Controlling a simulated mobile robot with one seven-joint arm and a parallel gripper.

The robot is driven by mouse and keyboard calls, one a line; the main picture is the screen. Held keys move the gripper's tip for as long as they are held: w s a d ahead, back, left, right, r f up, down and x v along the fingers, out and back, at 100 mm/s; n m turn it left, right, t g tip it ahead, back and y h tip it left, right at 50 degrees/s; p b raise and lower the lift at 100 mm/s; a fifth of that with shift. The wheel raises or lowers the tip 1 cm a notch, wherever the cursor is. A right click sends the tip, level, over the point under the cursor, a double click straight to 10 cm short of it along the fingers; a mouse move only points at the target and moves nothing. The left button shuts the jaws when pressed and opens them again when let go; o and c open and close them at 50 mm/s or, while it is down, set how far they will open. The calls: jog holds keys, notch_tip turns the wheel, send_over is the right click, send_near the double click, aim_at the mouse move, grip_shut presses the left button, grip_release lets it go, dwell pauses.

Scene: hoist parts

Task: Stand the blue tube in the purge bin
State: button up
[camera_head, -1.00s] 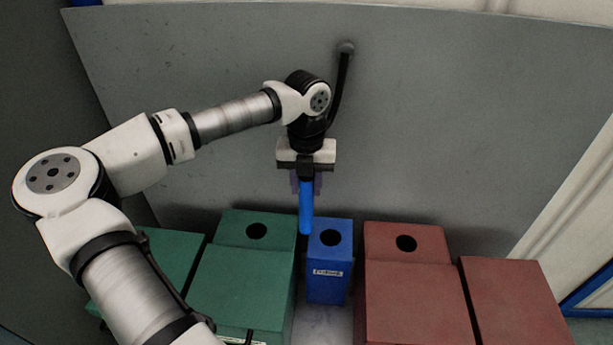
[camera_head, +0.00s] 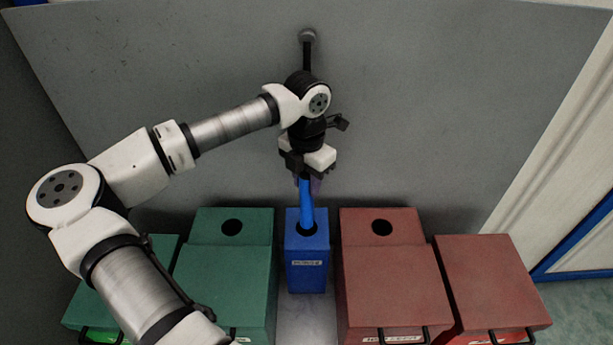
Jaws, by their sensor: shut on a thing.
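The blue tube (camera_head: 307,205) hangs nearly upright below my gripper (camera_head: 306,174), which is shut on its upper end. The purge bin appears to be the narrow blue box (camera_head: 307,268) with a white label too small to read surely and a round dark hole in its top. The tube's lower end overlaps that hole. I cannot tell whether it is inside the hole or just above it. The fingers are partly hidden by the wrist.
Green boxes (camera_head: 225,280) stand close on the left of the blue bin and red boxes (camera_head: 390,285) on the right, some with round top holes. A grey panel (camera_head: 420,110) rises behind them. A pale strip of surface (camera_head: 306,315) lies in front of the blue bin.

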aim_at(306, 217)
jog(key=shift+f+b, duration=1.35)
jog(key=shift+f, duration=2.6)
jog(key=shift+f+b, duration=1.75)
jog(key=shift+b, duration=0.7)
jog(key=shift+f+b, duration=0.6)
jog(key=shift+b, duration=0.2)
jog(key=o, duration=1.2)
jog(key=shift+r, duration=0.1)
